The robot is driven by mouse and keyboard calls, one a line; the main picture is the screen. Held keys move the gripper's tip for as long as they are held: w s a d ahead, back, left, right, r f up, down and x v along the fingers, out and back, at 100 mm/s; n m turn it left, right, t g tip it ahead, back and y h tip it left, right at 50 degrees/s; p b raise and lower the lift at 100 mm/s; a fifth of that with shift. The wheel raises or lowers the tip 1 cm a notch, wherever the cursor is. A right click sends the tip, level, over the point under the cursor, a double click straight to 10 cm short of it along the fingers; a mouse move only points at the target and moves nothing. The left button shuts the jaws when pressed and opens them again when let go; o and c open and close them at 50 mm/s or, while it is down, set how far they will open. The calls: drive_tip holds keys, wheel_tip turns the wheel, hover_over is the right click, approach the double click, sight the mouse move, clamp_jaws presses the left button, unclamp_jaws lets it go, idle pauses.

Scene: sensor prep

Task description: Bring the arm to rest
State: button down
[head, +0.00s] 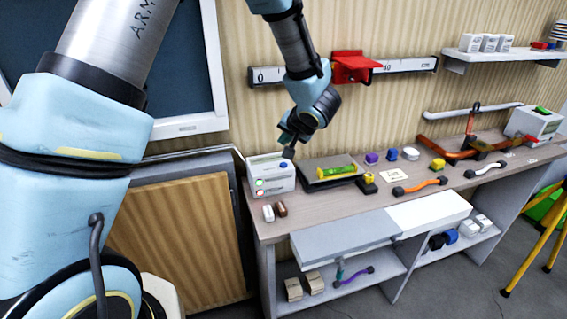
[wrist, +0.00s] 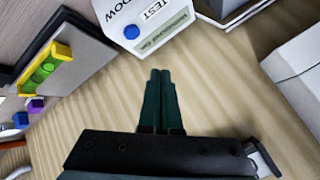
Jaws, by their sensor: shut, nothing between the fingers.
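My arm reaches in from the upper left in the head view, and my gripper (head: 289,151) hangs near the wall, close above the white test box at the left end of the bench. In the wrist view my gripper (wrist: 160,75) is shut, its two dark fingers together with nothing between them. The white test box (head: 268,180) has a blue button and small lights; it also shows in the wrist view (wrist: 150,22), just beyond the fingertips. I cannot tell whether the fingertips touch it.
A dark tray (head: 312,184) with a yellow-green level (head: 337,172) lies right of the box. The bench (head: 330,215) carries several small blocks and handles. A red bracket (head: 352,68) sits on a wall rail. A yellow tripod (head: 535,245) stands at far right.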

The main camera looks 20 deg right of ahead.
idle(0.5)
drive_tip(key=w+a+r+n+g+h+b, duration=0.1)
drive_tip(key=w+a+r, duration=0.1)
drive_tip(key=a, duration=0.4)
drive_tip(key=w+a+r+n+g+h+b, duration=0.1)
drive_tip(key=w+a+n+h, duration=0.15)
drive_tip(key=a, duration=0.45)
drive_tip(key=s+a+n+g+y, duration=0.1)
drive_tip(key=s+a+g, duration=0.1)
drive_tip(key=s+a, duration=0.2)
drive_tip(key=s+a+f+n+g+y+b, duration=0.1)
drive_tip(key=s+a, duration=0.4)
drive_tip(key=a, duration=0.6)
drive_tip(key=s+a+n+g+y, duration=0.1)
drive_tip(key=s+a+n+g, duration=0.1)
drive_tip(key=s+a, duration=0.3)
drive_tip(key=a, duration=0.3)
drive_tip(key=shift+a+f+g, duration=0.15)
drive_tip(key=shift+f+g, duration=0.15)
drive_tip(key=shift+f, duration=0.05)
drive_tip(key=shift+s+n+y, duration=0.1)
drive_tip(key=shift+n+y, duration=0.15)
